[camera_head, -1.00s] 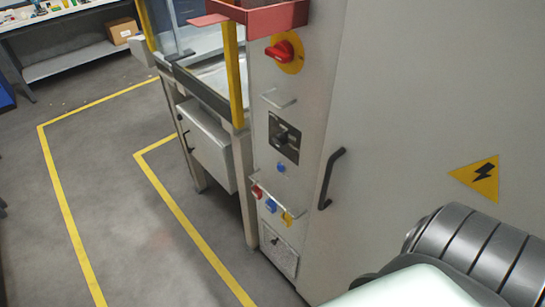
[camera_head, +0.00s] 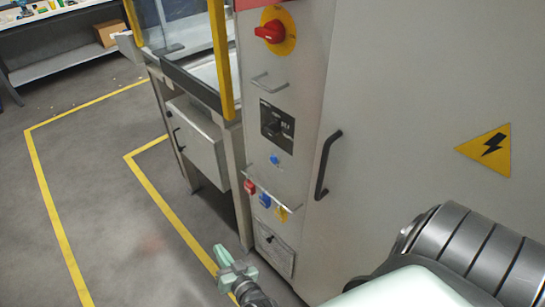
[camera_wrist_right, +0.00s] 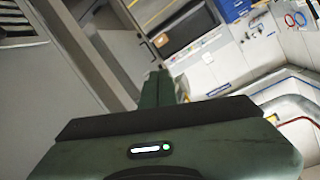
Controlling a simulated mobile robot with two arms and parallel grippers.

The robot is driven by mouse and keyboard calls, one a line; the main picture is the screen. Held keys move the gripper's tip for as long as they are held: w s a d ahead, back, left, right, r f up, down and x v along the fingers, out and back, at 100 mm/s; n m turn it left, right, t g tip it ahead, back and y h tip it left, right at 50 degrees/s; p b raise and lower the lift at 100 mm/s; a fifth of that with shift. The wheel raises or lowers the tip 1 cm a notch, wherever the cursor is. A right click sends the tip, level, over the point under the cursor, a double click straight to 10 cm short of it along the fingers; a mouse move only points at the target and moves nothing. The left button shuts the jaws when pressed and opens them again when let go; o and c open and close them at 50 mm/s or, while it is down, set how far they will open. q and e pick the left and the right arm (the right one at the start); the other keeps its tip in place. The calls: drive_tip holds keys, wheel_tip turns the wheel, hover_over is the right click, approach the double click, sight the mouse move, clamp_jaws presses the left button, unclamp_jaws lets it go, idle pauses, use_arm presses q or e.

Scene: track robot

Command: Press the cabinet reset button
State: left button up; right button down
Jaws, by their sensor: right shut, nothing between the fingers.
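No label reading "reset" can be made out. My right gripper (camera_head: 221,254) is shut and empty at the bottom of the head view, below and left of the blue button and clearly apart from it in the picture. Its closed fingers (camera_wrist_right: 157,88) also show in the right wrist view, where the button cannot be made out. My left gripper is not in view.
A red knob on a yellow disc (camera_head: 271,32) sits high on the panel. A black door handle (camera_head: 326,165) is to the right. Open floor with yellow lines (camera_head: 52,195) lies left.

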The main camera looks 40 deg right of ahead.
sight(274, 160)
drive_tip(key=w+d+r+m+h+b, duration=0.1)
drive_tip(key=d+r+m+h, duration=0.4)
drive_tip(key=r, duration=0.5)
drive_tip(key=w+d+r+m+h+b, duration=0.1)
drive_tip(key=d+r+m+h+b, duration=0.1)
drive_tip(key=d+r+m+h, duration=0.3)
wheel_tip(274, 160, up, 6)
drive_tip(key=m+h, duration=0.2)
drive_tip(key=m, duration=0.2)
drive_tip(key=shift+w+d+f+h, duration=0.15)
drive_tip(key=shift+d+f+h, duration=0.1)
drive_tip(key=shift+d+h, duration=0.05)
drive_tip(key=d, duration=0.8)
drive_tip(key=shift+w+d+p, duration=0.35)
drive_tip(key=shift+d, duration=0.05)
drive_tip(key=shift+d, duration=0.15)
drive_tip(key=shift+d, duration=0.25)
